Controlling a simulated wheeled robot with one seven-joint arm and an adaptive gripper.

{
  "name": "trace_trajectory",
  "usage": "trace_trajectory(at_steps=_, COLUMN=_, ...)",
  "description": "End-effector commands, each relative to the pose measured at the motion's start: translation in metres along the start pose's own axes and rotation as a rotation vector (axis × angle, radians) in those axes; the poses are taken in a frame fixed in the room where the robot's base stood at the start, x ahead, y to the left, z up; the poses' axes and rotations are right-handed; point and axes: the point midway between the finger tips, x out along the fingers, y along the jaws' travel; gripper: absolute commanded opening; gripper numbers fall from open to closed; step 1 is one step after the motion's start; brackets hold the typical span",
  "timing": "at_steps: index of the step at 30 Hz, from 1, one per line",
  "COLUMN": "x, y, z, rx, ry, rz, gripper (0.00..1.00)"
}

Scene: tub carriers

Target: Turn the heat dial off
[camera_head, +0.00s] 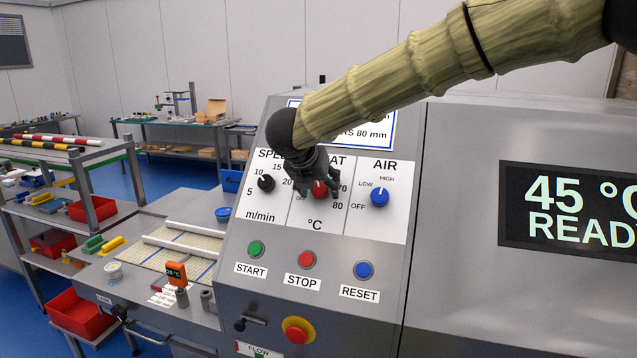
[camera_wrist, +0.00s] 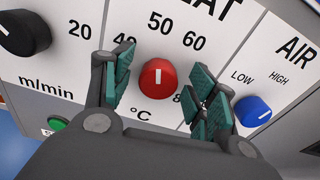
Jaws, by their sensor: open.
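The red heat dial (camera_wrist: 158,78) sits on the white label of the sloped control panel. Its white pointer line points up, roughly between 50 and 60 on its scale. My gripper (camera_wrist: 157,88) is open, with its teal finger pads on either side of the dial and gaps to it. Nothing is held. In the head view my gripper (camera_head: 313,188) is in front of the panel and partly hides the heat dial (camera_head: 319,189) and its scale. The wrist view does not show the heat scale's OFF mark.
The black speed dial (camera_head: 266,183) is to the left and the blue air dial (camera_head: 380,197) to the right. Below are green start (camera_head: 256,248), red stop (camera_head: 306,259) and blue reset (camera_head: 364,269) buttons and a red emergency button (camera_head: 297,331). A display (camera_head: 580,208) reads 45 °C READY.

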Motion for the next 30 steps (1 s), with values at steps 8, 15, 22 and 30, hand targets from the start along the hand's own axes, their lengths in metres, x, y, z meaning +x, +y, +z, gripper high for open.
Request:
trace_trajectory(at_steps=8, x=0.0026, y=0.0001, z=-0.0005, rx=0.000, ry=0.000, rz=0.000, gripper=0.58)
trace_trajectory(at_steps=15, x=0.0025, y=0.0002, z=-0.0006, rx=0.000, ry=0.000, rz=0.000, gripper=0.23)
trace_trajectory(at_steps=22, x=0.0024, y=0.0001, z=-0.0006, rx=-0.004, ry=0.001, rz=0.000, gripper=0.12)
trace_trajectory(at_steps=30, x=0.0018, y=0.0005, z=-0.0002, rx=-0.078, ry=0.002, rz=-0.004, gripper=0.12)
